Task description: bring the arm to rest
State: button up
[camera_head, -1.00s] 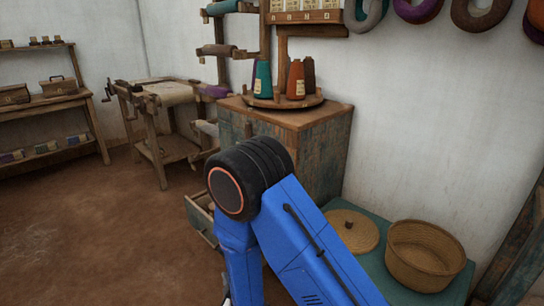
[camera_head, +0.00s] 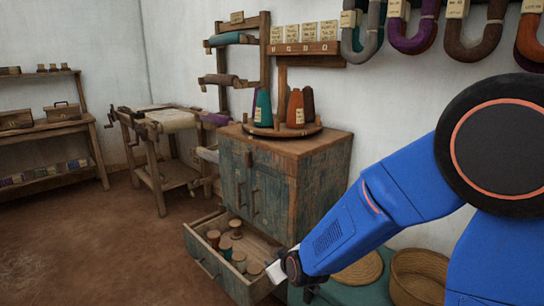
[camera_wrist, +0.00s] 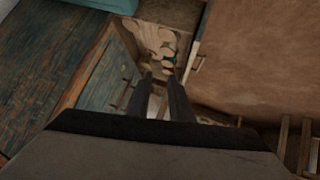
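My blue arm (camera_head: 400,190) reaches in from the right in the head view. Its wrist end is by the front right corner of the open drawer (camera_head: 205,262). The fingers are mostly hidden in that view. In the wrist view my gripper (camera_wrist: 164,90) shows two dark fingers with a gap between them. I see nothing clearly held. Beyond the fingertips is the open drawer with pale and brown spools (camera_wrist: 162,45). Several spools (camera_head: 237,230) also stand in the drawer in the head view.
The worn blue-green cabinet (camera_head: 270,185) stands behind the drawer, with a round stand of yarn cones (camera_head: 296,106) on top. A woven basket (camera_head: 420,275) and round lid (camera_head: 360,268) lie at lower right, partly behind my arm. Brown floor (camera_head: 90,250) is clear at left.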

jog(key=s+d+r+m+g, duration=0.1)
jog(key=s+d+r, duration=0.2)
jog(key=d+r, duration=0.15)
jog(key=s+d+r+m, duration=0.1)
jog(key=s+d+r, duration=0.2)
jog(key=d, duration=0.2)
jog(key=s+d+r+m+g+h, duration=0.2)
jog(key=s+d+r+m, duration=0.1)
jog(key=s+d, duration=0.6)
jog(key=s+d+r+m+g+h, duration=0.1)
jog(key=s+d+r+m+h, duration=0.1)
jog(key=s+d, duration=0.7)
jog(key=s+r+m, duration=0.1)
jog(key=s+r, duration=0.1)
jog(key=s, duration=0.5)
jog(key=shift+s+d+r+g, duration=0.2)
jog(key=shift+s+d+g, duration=0.1)
jog(key=shift+d+g, duration=0.1)
